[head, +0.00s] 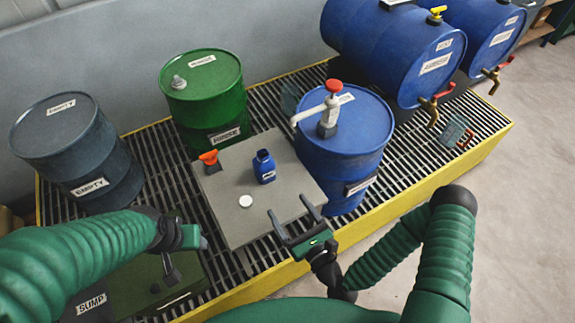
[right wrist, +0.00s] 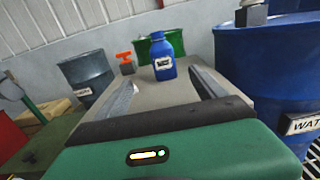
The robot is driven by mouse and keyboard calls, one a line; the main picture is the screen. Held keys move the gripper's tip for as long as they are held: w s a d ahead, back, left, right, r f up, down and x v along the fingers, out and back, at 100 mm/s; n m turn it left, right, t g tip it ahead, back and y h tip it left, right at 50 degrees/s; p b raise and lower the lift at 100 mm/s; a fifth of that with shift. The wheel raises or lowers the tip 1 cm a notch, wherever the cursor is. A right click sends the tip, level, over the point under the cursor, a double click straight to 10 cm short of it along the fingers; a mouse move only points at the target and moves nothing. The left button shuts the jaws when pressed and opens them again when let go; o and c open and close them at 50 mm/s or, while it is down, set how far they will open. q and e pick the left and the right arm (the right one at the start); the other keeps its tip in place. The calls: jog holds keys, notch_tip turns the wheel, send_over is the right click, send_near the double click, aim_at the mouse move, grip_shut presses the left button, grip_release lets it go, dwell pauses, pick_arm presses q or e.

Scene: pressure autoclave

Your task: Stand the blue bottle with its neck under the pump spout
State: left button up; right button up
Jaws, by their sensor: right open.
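The small blue bottle (head: 264,167) stands upright on a grey platform (head: 228,185), its open neck up and a white label on its side. The pump (head: 328,118) with a red knob sits on the upright blue drum (head: 345,150). Its white spout (head: 306,115) points left, and the bottle stands lower and to the left of the spout's end. My right gripper (head: 289,206) is open and empty on the near side of the bottle. In the right wrist view the bottle (right wrist: 164,58) shows beyond and between the fingers. My left gripper (head: 188,250) hangs at the lower left, its jaws unclear.
A white disc (head: 245,201) and an orange-topped item (head: 209,160) are on the platform. A green drum (head: 205,100) and dark drum (head: 75,150) stand behind and left. Blue drums (head: 385,45) with taps lie at the upper right. A yellow-edged grating (head: 160,160) surrounds the platform.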

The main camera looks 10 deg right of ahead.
aim_at(266, 175)
jog(key=x, duration=1.1)
jog(key=shift+s+a, duration=0.1)
jog(key=x, duration=0.4)
jog(key=d+x, duration=0.1)
jog(key=x, duration=0.1)
jog(key=shift+a+f, duration=0.1)
jog(key=shift+f, duration=0.15)
